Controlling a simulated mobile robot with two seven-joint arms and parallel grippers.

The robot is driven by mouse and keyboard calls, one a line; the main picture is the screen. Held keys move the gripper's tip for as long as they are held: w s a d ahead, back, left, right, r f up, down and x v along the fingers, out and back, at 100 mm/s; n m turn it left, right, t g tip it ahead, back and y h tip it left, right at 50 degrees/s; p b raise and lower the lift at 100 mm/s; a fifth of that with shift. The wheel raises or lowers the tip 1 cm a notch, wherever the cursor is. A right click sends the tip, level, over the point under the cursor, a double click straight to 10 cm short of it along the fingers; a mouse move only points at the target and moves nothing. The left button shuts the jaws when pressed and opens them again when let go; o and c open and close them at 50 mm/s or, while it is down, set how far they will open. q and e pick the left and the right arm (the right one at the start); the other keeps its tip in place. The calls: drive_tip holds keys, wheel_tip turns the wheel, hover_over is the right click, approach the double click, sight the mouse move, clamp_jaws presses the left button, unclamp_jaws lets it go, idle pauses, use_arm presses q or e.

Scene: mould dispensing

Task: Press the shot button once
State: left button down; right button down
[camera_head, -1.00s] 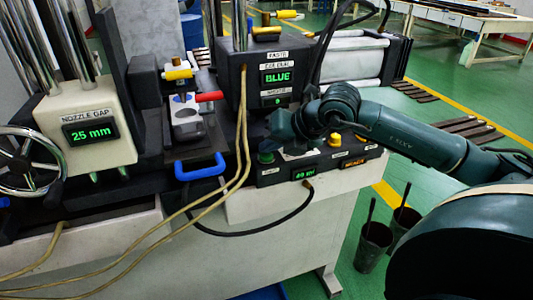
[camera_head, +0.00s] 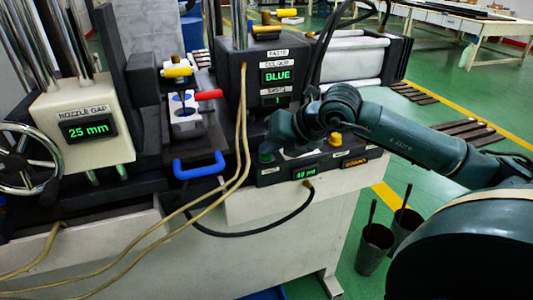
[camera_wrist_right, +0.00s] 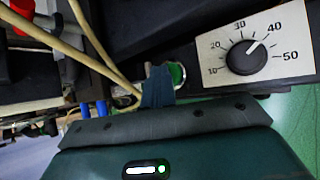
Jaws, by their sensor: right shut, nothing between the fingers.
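The green shot button (camera_head: 265,156) is on the front control box, left of the dial plate. In the right wrist view the green button (camera_wrist_right: 177,76) shows just beside my fingertips and is partly covered by them. My right gripper (camera_head: 272,144) is shut and empty, right over the button. Its closed fingertips (camera_wrist_right: 158,88) are at the button; I cannot tell whether they touch it. The shots display (camera_head: 277,99) reads 1, under the colour BLUE. The mould (camera_head: 185,112) shows blue in its cavities. My left gripper is not in view.
A black dial (camera_wrist_right: 246,57) points near 40. Two cream hoses (camera_head: 243,125) hang left of my gripper. A blue handle (camera_head: 200,165) and a red lever (camera_head: 209,95) are further left.

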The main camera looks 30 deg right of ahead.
sight(270, 158)
drive_tip(key=shift+f, duration=0.1)
drive_tip(key=shift+r, duration=0.35)
drive_tip(key=shift+r+p, duration=1.8)
drive_tip(key=shift+r, duration=1.25)
